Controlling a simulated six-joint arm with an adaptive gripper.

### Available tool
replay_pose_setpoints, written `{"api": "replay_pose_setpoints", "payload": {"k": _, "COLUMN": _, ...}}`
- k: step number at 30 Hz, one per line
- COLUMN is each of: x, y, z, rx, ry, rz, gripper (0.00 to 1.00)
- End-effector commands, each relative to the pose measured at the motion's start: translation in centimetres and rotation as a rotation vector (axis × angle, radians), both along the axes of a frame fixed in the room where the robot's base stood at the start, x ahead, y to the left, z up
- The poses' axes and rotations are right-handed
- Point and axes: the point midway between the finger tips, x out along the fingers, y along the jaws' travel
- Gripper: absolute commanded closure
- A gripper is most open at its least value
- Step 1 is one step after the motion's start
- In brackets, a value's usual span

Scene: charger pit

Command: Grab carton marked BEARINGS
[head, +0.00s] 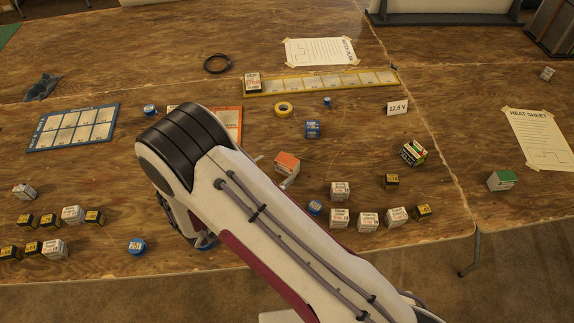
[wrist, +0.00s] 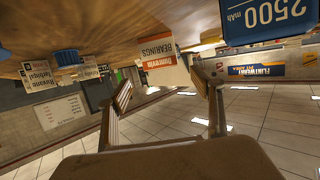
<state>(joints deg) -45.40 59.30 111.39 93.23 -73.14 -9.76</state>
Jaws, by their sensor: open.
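The fingers are spread on either side, and I see no clear contact. How far beyond the fingertips the carton stands is hard to tell.
In the wrist view a blue box marked 2500 mAh (wrist: 268,18) is close by the right finger, and a white carton (wrist: 42,90) stands left. In the head view several small cartons (head: 368,222) stand right of my arm. An orange-topped carton (head: 287,163) is nearby.

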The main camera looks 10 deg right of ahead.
Motion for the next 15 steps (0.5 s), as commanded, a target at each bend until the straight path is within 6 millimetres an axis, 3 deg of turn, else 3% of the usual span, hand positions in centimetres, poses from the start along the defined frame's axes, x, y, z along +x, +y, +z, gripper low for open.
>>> {"api": "replay_pose_setpoints", "payload": {"k": 15, "x": 1.7, "y": -1.6, "z": -0.7, "rx": 0.001, "ry": -0.001, "rz": 0.001, "gripper": 0.34}}
